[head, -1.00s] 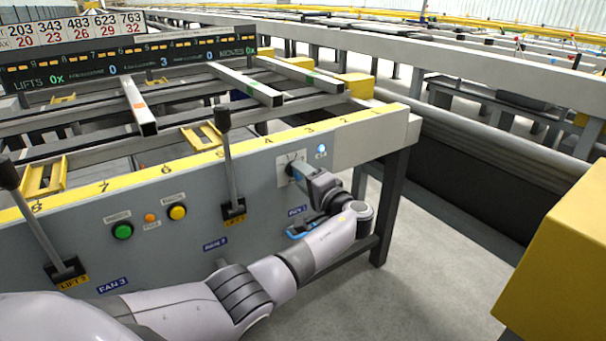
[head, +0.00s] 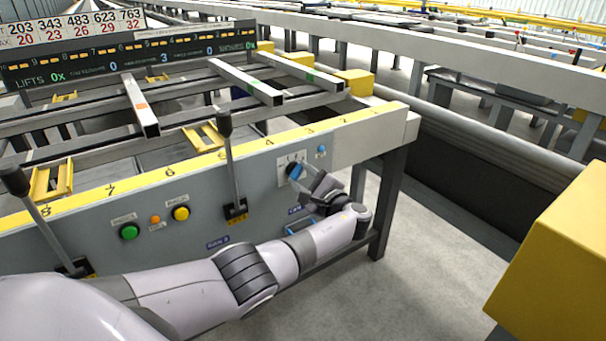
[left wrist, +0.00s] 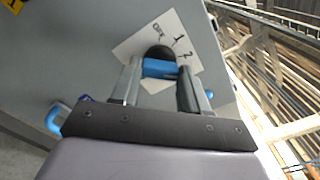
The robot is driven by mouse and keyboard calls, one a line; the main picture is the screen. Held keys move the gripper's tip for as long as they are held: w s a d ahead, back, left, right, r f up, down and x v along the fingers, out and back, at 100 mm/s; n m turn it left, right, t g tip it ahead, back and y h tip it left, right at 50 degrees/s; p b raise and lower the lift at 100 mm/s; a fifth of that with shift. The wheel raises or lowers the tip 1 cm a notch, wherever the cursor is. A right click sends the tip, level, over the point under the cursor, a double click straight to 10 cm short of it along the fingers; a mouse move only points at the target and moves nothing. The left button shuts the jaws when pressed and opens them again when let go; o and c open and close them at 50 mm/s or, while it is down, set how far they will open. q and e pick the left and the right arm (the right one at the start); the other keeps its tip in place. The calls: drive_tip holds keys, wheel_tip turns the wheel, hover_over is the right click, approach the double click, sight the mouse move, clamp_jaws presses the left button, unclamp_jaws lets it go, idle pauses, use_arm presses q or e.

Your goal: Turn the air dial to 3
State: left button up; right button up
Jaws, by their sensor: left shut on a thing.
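The air dial is a blue knob (left wrist: 160,68) on a pale square plate (left wrist: 130,47) on the grey panel. The left wrist view shows "OFF", 1 and 2 on the plate; a 3 is not visible there. In the head view the plate (head: 291,160) and the knob (head: 296,171) show near the panel's right end. My left gripper (left wrist: 162,80) is shut on the blue knob, one finger on each side. The fingers hide part of the plate. In the head view the gripper (head: 306,180) is tilted at the knob. My right gripper is in neither view.
A blue light (head: 322,150) sits right of the plate. A black-knobbed lever (head: 231,170) stands left of it. Green (head: 129,232) and yellow (head: 181,213) buttons are further left. A blue handle (head: 300,226) is below. A yellow block (head: 550,265) stands at the right.

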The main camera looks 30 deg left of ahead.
use_arm(q)
drive_tip(key=shift+m+p, duration=0.4)
drive_tip(key=shift+m, duration=1.2)
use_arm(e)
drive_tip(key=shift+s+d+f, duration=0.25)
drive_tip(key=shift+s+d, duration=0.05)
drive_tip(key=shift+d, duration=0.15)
use_arm(q)
drive_tip(key=o, duration=1.1)
drive_tip(key=shift+c, duration=0.2)
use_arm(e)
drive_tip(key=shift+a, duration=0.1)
use_arm(q)
drive_tip(key=shift+s+d, duration=0.1)
drive_tip(key=shift+d, duration=0.1)
drive_tip(key=p+v, duration=0.2)
drive_tip(key=v, duration=0.4)
drive_tip(key=shift+s+d, duration=0.15)
drive_tip(key=shift+d, duration=0.2)
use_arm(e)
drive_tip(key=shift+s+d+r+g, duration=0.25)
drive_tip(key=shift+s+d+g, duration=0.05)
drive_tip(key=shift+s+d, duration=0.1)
